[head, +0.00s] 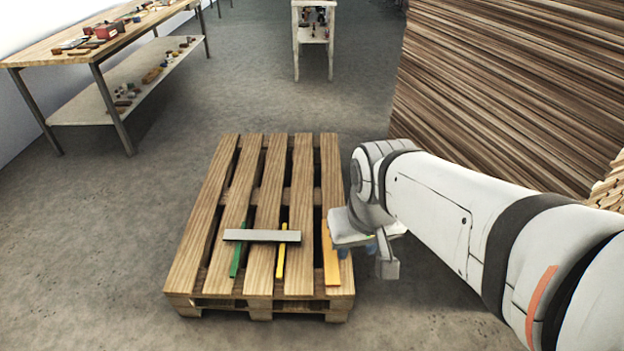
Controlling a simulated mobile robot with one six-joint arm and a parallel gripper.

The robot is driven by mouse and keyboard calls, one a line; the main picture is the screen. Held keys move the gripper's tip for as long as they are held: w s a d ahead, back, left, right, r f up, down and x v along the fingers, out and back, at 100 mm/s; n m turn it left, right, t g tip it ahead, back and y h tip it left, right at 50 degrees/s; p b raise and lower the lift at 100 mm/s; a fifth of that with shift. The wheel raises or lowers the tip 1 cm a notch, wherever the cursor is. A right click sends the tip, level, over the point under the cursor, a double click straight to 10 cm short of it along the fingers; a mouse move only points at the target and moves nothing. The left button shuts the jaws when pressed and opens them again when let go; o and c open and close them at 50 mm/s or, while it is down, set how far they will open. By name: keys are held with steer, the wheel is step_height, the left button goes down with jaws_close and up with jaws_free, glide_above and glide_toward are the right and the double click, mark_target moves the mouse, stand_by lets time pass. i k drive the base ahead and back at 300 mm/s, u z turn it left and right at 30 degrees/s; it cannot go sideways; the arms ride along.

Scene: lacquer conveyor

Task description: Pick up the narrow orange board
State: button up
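The narrow orange board (331,256) lies lengthwise on the right side of the wooden pallet (203,224), on its rightmost slat. My gripper (366,262) hangs just right of the board, near the pallet's right edge. It seems apart from the board in the picture, but its height above the pallet is hard to judge. My wrist hides part of the fingers, so I cannot tell how far apart they are. I see no board held in it.
A grey board (262,236) lies across a green board (238,252) and a yellow board (281,252) on the pallet. Stacked timber (510,95) stands behind my arm. A workbench (45,50) is at the upper left. The floor left of the pallet is clear.

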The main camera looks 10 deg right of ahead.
mark_target(333, 279)
steer(key=u, duration=0.05)
steer(key=i, duration=1)
steer(key=z, duration=0.05)
